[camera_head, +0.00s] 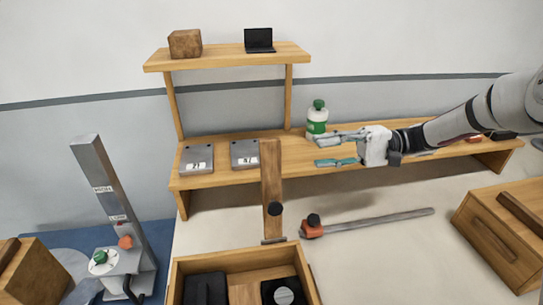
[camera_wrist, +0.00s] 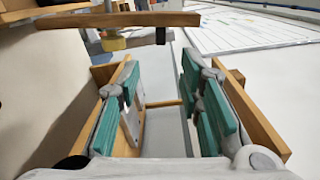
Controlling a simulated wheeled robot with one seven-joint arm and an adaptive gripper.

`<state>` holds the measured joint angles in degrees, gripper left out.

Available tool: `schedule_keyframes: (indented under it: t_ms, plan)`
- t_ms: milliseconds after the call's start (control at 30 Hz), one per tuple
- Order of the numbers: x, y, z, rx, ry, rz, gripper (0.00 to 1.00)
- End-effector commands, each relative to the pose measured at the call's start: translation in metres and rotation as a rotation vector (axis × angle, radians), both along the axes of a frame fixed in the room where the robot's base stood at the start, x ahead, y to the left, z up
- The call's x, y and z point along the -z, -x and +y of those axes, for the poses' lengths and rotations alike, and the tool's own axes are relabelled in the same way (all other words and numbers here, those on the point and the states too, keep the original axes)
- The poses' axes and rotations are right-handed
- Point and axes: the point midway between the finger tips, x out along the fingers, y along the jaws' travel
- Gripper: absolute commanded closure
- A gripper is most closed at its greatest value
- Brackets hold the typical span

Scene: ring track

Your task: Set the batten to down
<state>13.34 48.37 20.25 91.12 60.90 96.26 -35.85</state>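A wooden plank, which I take to be the batten (camera_head: 271,180), stands roughly upright in front of the bench in the head view. It has a black knob (camera_head: 275,209) on its lower part and a grey piece at its foot. My gripper (camera_head: 321,151) is open and empty, to the right of the plank's upper end and apart from it, fingers pointing left. In the wrist view the open teal fingers (camera_wrist: 160,78) have no object clearly held between them. A wooden bar with a black knob (camera_wrist: 160,36) crosses the top there; it may be the same plank.
A green-and-white bottle (camera_head: 317,118) stands on the bench close behind my gripper. Two grey plates (camera_head: 196,159) are at the bench's left. An open wooden box (camera_head: 243,260), an orange-and-grey bar tool (camera_head: 375,221) and a drawer unit (camera_head: 490,245) are in front.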

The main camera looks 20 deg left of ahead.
Motion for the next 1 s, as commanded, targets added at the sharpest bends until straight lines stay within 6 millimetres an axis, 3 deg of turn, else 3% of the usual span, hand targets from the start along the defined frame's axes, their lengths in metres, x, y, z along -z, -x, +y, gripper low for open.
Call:
schedule_keyframes:
  t_ms: [167,700,1000]
  plan:
    - [0.0,0.002,0.008,0.002,-0.017,0.002,0.67]
    - [0.0,0.046,0.095,-0.001,-0.012,0.004,0.67]
    - [0.001,0.057,0.122,0.002,-0.012,0.002,0.67]
